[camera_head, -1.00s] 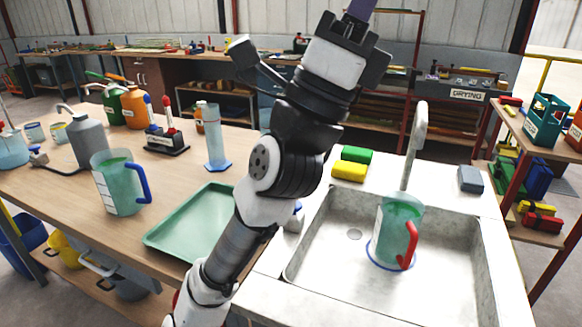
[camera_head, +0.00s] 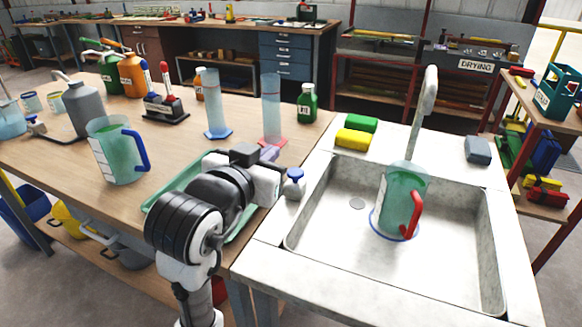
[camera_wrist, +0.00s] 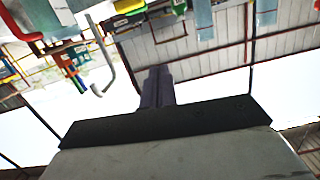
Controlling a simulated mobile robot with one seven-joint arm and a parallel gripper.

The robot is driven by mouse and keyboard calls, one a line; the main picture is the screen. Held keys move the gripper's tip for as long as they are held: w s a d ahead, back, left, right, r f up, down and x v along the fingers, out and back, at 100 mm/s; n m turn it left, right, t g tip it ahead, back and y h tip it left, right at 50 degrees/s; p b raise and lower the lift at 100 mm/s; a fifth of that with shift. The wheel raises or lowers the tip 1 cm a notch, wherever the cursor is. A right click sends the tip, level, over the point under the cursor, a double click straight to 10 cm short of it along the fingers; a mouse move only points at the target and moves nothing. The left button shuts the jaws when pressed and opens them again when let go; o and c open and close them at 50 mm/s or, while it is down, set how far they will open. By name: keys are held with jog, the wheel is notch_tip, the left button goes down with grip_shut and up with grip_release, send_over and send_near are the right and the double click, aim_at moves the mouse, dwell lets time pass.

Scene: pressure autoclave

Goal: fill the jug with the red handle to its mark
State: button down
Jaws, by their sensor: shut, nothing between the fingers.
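The jug with the red handle (camera_head: 394,203) stands upright in the sink under the tap (camera_head: 424,105). It is see-through and greenish, with a pale strip on its left side and a blue ring around its base. I cannot tell the liquid level against the mark, nor whether water runs. In the wrist view the tap (camera_wrist: 102,55) and part of the red handle (camera_wrist: 22,32) show upside down at the upper left. My gripper (camera_head: 269,153) is shut and empty, left of the sink above the bench. Its purple fingers (camera_wrist: 157,86) show in the wrist view.
A similar jug with a blue handle (camera_head: 115,155) stands on the bench at left. My arm hangs over the green tray (camera_head: 160,200). A blue-capped bottle (camera_head: 293,186) stands at the sink's left edge.

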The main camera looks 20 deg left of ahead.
jog(key=shift+s+d+f+g+h, duration=0.15)
jog(key=shift+s+f+g, duration=0.1)
jog(key=shift+f, duration=0.3)
jog(key=shift+s+d+f+g+h, duration=0.1)
jog(key=shift+s+f+g+h, duration=0.1)
jog(key=shift+f, duration=0.3)
jog(key=shift+w+r+p, duration=0.1)
jog(key=shift+w+p, duration=0.05)
jog(key=shift+p, duration=0.35)
jog(key=p, duration=0.9)
send_over(295, 174)
jog(key=s, duration=0.1)
notch_tip(295, 174, down, 2)
jog(key=f, duration=0.1)
jog(key=shift+s+a+f, duration=0.1)
jog(key=shift+f, duration=0.8)
jog(key=shift+s+a+f, duration=0.1)
jog(key=shift+f, duration=0.8)
